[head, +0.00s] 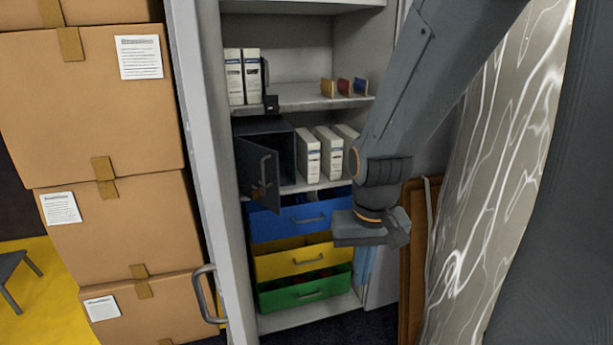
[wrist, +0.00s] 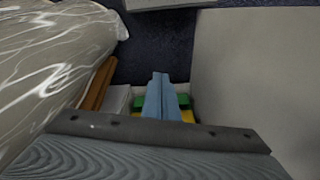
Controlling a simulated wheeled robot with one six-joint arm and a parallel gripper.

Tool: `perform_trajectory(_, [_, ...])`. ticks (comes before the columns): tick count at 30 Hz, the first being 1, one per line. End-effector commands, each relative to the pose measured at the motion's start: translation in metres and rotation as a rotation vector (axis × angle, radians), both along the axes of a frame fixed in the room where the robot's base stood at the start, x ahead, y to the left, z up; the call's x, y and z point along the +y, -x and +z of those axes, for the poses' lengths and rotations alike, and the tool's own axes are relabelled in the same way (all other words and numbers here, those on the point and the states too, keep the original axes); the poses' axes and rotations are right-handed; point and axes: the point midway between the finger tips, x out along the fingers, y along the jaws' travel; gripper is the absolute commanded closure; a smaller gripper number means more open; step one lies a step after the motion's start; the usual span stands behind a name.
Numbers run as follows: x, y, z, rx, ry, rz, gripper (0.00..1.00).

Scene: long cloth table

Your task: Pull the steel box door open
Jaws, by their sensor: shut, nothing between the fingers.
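The dark steel box (head: 284,141) sits on a middle shelf of the cabinet. Its door (head: 248,160) stands swung outward, and part of the dark inside shows. A grey handle (head: 264,170) is on the door, with a small orange-brown detail beside it. My gripper (head: 363,272) is to the right of and lower than the box door, in front of the drawers' right end, apart from the door. Its blue-grey fingers point down and are together and empty, as the wrist view (wrist: 160,82) also shows. The box is not visible in the wrist view.
Blue (head: 290,220), yellow (head: 300,261) and green (head: 305,289) drawers are below the box. White binders (head: 307,155) stand right of it. The open cabinet door (head: 208,150) and stacked cartons (head: 90,110) are at left. A shiny wrapped object (head: 500,170) is at right.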

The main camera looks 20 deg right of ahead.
Motion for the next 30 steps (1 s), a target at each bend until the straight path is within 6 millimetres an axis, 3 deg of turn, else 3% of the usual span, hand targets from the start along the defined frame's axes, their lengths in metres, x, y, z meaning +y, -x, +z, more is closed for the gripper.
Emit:
perform_trajectory(9, [-0.028,-0.13,-0.021,-0.446,-0.046,-0.322,1.0])
perform_trajectory(18, [-0.023,-0.228,-0.006,-0.857,-0.379,-0.581,1.0])
perform_trajectory(24, [-0.007,-0.261,0.017,-1.04,-0.731,-0.711,1.0])
perform_trajectory(30, [0.005,-0.267,0.039,-1.116,-1.038,-0.783,1.0])
